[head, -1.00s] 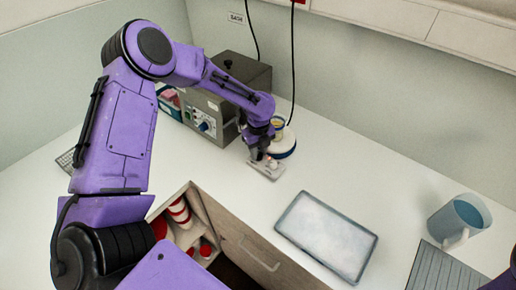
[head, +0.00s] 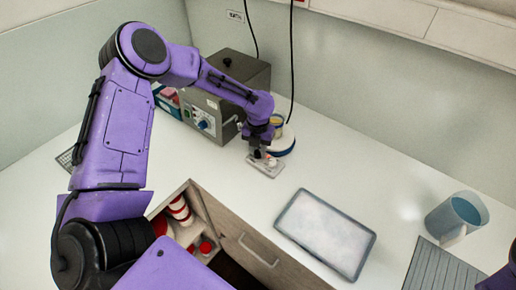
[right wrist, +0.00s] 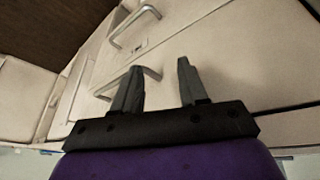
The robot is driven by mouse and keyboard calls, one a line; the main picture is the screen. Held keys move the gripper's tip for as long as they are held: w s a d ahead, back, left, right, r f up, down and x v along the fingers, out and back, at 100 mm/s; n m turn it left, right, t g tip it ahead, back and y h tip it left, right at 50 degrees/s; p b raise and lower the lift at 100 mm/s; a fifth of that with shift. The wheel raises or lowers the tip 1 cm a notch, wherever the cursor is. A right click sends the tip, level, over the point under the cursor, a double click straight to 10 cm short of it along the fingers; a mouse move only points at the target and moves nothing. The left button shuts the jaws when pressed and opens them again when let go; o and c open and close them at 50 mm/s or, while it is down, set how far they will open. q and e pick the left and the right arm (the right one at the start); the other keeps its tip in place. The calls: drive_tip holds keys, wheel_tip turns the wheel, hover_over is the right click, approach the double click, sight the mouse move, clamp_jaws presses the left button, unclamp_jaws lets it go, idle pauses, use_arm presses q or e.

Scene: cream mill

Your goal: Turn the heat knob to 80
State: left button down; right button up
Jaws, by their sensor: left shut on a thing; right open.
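My left gripper (head: 262,157) points down at a small light grey panel (head: 265,172) on the counter, in front of a round white and blue unit (head: 284,143). It is shut on what looks like the heat knob there. The fingers hide the knob, and I cannot read its setting or any scale. My right gripper (right wrist: 157,85) is open and empty in the right wrist view, with cabinet fronts beyond it.
An open drawer (head: 190,225) holds red and white containers.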

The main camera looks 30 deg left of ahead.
sight(258, 152)
use_arm(q)
drive_tip(key=shift+s+f+m, duration=0.2)
drive_tip(key=shift+m, duration=0.4)
drive_tip(key=c, duration=0.9)
unclamp_jaws()
drive_tip(key=shift+o, duration=0.2)
drive_tip(key=shift+w+r, duration=0.1)
drive_tip(key=shift+r, duration=0.05)
wheel_tip(258, 152, up, 10)
drive_tip(key=b, duration=0.2)
drive_tip(key=shift+r, duration=0.25)
